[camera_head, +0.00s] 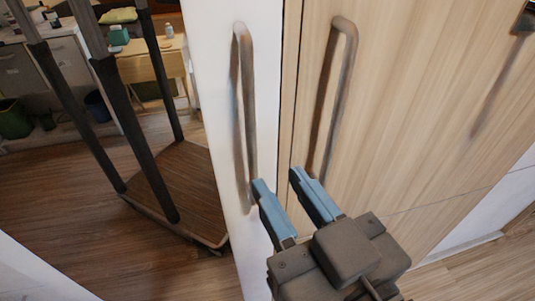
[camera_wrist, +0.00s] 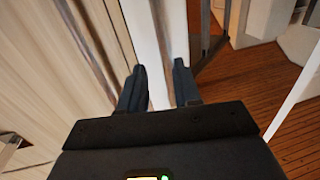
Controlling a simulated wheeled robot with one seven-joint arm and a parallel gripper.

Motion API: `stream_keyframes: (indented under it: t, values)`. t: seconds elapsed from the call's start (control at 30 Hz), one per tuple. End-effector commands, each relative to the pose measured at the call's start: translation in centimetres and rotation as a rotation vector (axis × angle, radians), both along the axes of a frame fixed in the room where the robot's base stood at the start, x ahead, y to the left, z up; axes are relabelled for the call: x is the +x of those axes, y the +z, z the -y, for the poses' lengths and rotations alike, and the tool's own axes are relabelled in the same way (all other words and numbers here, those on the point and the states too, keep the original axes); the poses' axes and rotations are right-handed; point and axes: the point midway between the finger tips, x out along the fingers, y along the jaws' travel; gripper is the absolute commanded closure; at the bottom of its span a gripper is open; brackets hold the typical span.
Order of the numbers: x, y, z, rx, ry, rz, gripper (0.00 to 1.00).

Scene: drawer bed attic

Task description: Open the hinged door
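Two tall door panels stand side by side. The left panel is white (camera_head: 215,75) with a long vertical bar handle (camera_head: 246,120). The right panel is light wood (camera_head: 410,110) with a similar bar handle (camera_head: 325,110). My gripper (camera_head: 278,181) is open, its blue fingers apart near the lower ends of both handles, around the seam between the panels. In the wrist view, the fingertips (camera_wrist: 160,67) point along the white panel (camera_wrist: 145,35), with wood panel (camera_wrist: 50,70) to the left. No handle is clearly held between them; contact cannot be told.
A dark-posted rack with a wooden base (camera_head: 180,190) stands left of the white panel. A small wooden table (camera_head: 155,65) and a grey cabinet (camera_head: 60,60) are further back. Wooden floor (camera_head: 60,200) is open at the left.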

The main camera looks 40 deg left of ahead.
Motion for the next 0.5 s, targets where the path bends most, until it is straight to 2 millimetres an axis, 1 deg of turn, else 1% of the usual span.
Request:
stream_keyframes:
  t: [0.17, 0.5]
  values:
    - [0.4, 0.5, -1.6, 0.005, 0.016, 0.004, 0.67]
    - [2.8, 0.4, -5.9, 0.005, 0.014, 0.004, 0.67]
